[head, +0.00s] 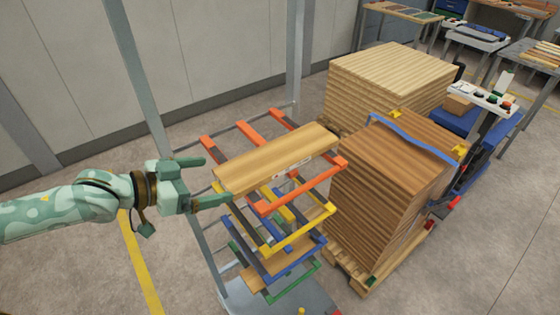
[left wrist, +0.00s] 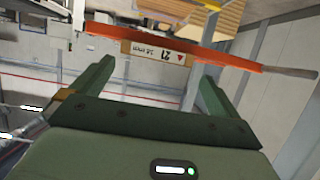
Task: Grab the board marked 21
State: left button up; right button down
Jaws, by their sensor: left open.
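The board (head: 275,155) is a light wooden plank lying flat on the top orange tier of the rack. A white label is on its long side in the head view, too small to read there. In the left wrist view the end of the board (left wrist: 160,53) carries the mark 21, seen upside down. My left gripper (head: 216,180) is open and empty at the board's left end. In the left wrist view its two fingers (left wrist: 157,72) stand apart on either side of the marked end. I cannot tell whether they touch it. My right gripper is out of view.
The rack has orange, yellow, blue and green tiers (head: 300,234), with another wooden piece (head: 284,257) low down. A strapped brown board stack (head: 385,180) on a pallet stands close right. A paler stack (head: 390,80) is behind. Floor on the left is free.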

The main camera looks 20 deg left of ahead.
aim_at(238, 173)
pick_arm(q)
jog(key=shift+d+r+x, duration=0.15)
jog(key=shift+x, duration=1.35)
jog(key=shift+d+r+x, duration=0.1)
jog(key=shift+d+x, duration=0.05)
jog(key=shift+x, duration=1.35)
jog(key=shift+s, duration=0.15)
jog(key=c, duration=1)
jog(key=shift+r, duration=0.1)
jog(key=shift+c, duration=0.2)
